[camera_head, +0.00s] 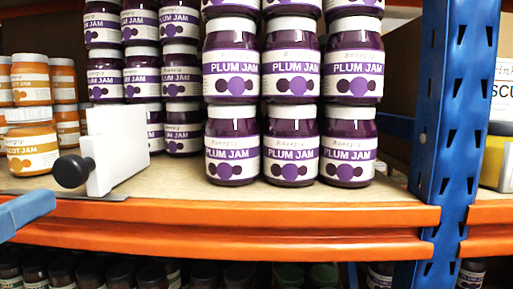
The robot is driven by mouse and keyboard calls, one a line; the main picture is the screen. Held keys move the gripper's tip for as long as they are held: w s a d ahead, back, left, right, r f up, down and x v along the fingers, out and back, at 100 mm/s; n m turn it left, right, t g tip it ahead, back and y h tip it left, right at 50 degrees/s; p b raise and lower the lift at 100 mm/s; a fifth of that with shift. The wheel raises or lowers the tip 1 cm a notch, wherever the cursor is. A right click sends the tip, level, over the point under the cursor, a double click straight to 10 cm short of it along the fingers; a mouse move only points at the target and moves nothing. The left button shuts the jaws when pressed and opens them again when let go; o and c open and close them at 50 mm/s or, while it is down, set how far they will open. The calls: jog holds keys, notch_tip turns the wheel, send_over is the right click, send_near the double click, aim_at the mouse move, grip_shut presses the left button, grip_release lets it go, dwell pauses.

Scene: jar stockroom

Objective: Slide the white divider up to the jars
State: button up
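The white divider (120,146) stands upright on the shelf, with a round black knob (72,171) on its front. Stacked plum jam jars (232,146) with purple contents stand to its right. A strip of bare shelf separates the divider from the nearest front jar. More plum jars (141,81) stand behind it. Orange apricot jam jars (30,147) stand to its left. A blue-grey bar (28,208) enters at the lower left, apart from the knob; it appears to be part of my gripper. Its fingertips and opening cannot be made out.
The orange shelf beam (250,216) runs along the front edge. A blue rack upright (457,110) stands at the right, with a yellow item (495,157) beyond it. More jars (130,274) stand on the shelf below. The shelf board (175,185) is clear in front of the jars.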

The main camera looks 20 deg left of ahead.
aim_at(95, 197)
jog(key=p+x, duration=0.2)
jog(key=x, duration=0.2)
jog(key=p+x, duration=0.3)
jog(key=x, duration=0.1)
jog(key=p+x, duration=0.2)
jog(key=x, duration=0.2)
jog(key=shift+w+a+f, duration=0.1)
jog(key=shift+w+a, duration=0.1)
jog(key=shift+a, duration=0.15)
grip_shut()
dwell(1.0)
